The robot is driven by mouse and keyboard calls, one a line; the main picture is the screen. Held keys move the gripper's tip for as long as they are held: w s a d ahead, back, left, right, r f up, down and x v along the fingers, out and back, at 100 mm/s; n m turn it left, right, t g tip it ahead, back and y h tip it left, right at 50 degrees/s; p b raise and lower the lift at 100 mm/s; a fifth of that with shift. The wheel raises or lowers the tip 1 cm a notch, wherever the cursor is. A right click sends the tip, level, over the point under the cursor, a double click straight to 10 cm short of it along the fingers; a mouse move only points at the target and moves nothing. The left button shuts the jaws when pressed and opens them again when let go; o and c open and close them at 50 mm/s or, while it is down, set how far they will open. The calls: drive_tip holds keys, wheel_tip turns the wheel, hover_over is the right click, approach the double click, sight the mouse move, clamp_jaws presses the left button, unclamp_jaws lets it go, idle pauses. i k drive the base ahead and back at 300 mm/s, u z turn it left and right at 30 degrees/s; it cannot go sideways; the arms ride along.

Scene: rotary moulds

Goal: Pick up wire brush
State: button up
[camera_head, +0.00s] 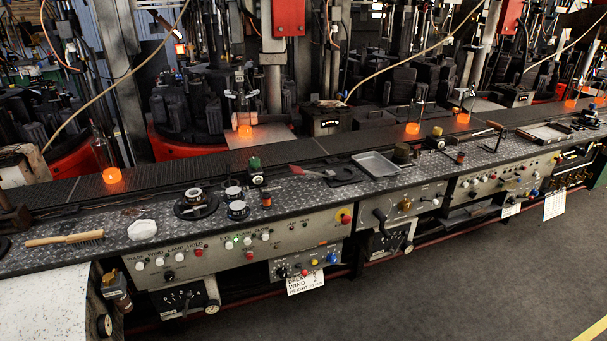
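The wire brush (65,239) lies on the dark tread-plate bench top (150,249) at the left of the head camera view. It has a pale wooden handle at its left and dark bristles at its right end. It lies roughly parallel to the bench's front edge, with nothing covering it. My gripper is not visible in this view.
A white lump (142,229) lies right of the brush; round dark fittings (196,204) stand farther right. Glowing orange bottles (112,175) stand on the conveyor behind. A grey tray (375,164) lies farther along the bench. The floor (430,280) in front is clear.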

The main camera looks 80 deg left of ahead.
sight(87, 240)
drive_tip(key=u, duration=2.95)
drive_tip(key=i, duration=2.2)
drive_tip(key=u, duration=2.2)
drive_tip(key=i, duration=0.45)
drive_tip(key=u, duration=2.45)
